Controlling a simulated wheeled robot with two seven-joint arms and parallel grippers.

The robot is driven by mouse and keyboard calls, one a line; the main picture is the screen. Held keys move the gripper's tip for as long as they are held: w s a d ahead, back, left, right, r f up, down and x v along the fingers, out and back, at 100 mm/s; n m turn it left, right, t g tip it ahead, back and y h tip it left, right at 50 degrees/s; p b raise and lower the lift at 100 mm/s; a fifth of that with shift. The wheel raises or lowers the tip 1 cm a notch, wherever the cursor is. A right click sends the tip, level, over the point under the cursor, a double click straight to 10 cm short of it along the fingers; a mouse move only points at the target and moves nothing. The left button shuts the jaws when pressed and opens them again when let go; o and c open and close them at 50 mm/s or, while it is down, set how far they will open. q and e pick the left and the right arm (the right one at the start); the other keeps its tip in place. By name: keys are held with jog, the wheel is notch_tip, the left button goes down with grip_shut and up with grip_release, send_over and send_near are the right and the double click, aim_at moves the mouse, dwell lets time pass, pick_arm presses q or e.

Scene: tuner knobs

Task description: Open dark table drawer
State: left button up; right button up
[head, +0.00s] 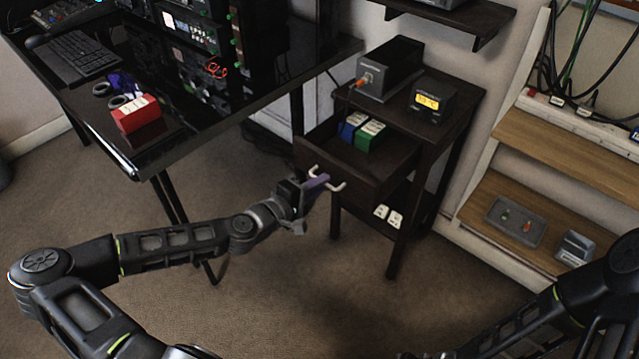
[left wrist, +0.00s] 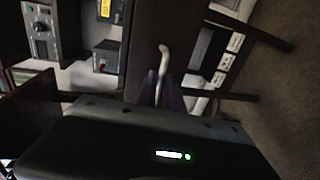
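The small dark table (head: 452,126) stands right of the desk, and its drawer (head: 352,176) is pulled out. A blue box (head: 352,125) and a green box (head: 370,135) show inside the drawer. A pale bar handle (head: 340,187) is on the drawer front. My left gripper (head: 318,182) is at the handle's middle, its purple fingers across it. In the left wrist view the handle (left wrist: 163,60) runs between the fingers (left wrist: 163,92), which look closed on it. My right arm enters at the lower right of the head view; its gripper is out of view.
A dark box device (head: 390,68) and a small device with a yellow display (head: 430,104) stand on the table top. The black desk (head: 185,140) with a red box (head: 136,114) is on the left. Wooden shelves (head: 530,205) stand at right. Carpet in front is clear.

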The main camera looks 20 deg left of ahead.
pick_arm(q)
jog(key=o, duration=0.3)
jog(key=shift+o, duration=0.2)
jog(key=v, duration=0.7)
jog(key=shift+s+p, duration=0.3)
jog(key=shift+s, duration=0.05)
jog(key=shift+a, duration=0.15)
